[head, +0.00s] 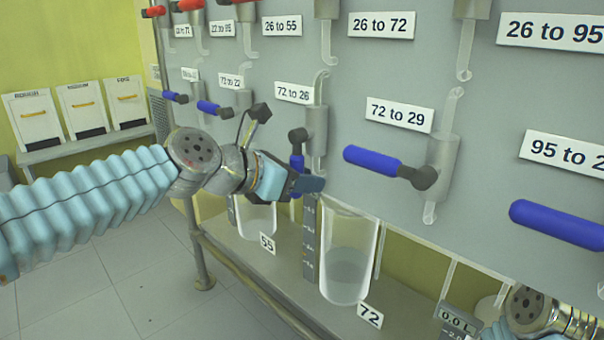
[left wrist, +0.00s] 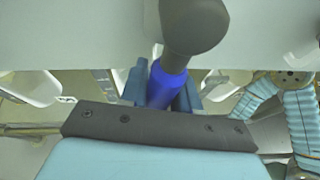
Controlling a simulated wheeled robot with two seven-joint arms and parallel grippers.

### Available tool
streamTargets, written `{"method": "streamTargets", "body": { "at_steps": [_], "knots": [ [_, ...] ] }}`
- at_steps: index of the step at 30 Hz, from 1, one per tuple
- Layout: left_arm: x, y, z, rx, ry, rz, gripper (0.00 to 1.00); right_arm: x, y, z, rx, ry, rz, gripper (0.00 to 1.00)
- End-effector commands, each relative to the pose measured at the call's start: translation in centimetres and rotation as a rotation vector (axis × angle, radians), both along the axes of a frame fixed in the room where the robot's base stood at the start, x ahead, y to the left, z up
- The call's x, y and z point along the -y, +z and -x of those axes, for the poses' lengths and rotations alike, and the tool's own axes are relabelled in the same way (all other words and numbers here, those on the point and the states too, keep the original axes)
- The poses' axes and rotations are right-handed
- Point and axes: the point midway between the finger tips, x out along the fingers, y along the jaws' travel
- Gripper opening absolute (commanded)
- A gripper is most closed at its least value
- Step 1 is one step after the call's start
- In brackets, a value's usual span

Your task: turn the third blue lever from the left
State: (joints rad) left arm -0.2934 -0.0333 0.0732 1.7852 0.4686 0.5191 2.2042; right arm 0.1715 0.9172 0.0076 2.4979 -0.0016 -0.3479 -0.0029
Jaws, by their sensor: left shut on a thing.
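The third blue lever from the left (head: 297,162) is on the valve by the label "72 to 26". It hangs down from its dark pivot, close to vertical. My left gripper (head: 303,184) is at its lower part and hides some of it. In the left wrist view the lever's blue grip (left wrist: 163,88) lies between the fingers of my left gripper (left wrist: 162,92), which is shut on it. The lever's dark knob (left wrist: 194,25) is above. My right gripper does not show; only part of my right arm is at the lower right.
The first (head: 175,97) and second blue levers (head: 208,107) stick out to the left. The fourth blue lever (head: 371,160) also points left, close on the right. A glass reactor (head: 348,255) marked 72 stands below my left gripper. Red levers (head: 190,5) are above.

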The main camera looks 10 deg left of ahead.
Motion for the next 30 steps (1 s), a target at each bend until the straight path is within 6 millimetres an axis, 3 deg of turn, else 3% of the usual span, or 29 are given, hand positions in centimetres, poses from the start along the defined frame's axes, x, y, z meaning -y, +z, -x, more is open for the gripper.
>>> {"method": "streamTargets", "body": {
  "at_steps": [10, 11, 14, 23, 30],
  "knots": [
    [0.0, -0.1, 0.0, -0.003, 0.0, 0.0, 0.0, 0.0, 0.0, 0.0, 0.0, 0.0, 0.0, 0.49],
    [0.0, -0.1, 0.0, -0.003, 0.0, 0.0, 0.35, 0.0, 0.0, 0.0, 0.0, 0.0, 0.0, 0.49],
    [0.0, -0.1, 0.0, -0.001, 0.0, 0.0, 0.51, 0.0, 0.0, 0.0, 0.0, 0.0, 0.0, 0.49],
    [-0.1, 0.1, 0.1, -0.001, 0.0, 0.001, 0.52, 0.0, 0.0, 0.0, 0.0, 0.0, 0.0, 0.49],
    [-2.5, 1.7, 2.3, 0.002, 0.003, 0.001, 0.52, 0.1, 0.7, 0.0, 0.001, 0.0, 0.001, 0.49]
  ]
}}
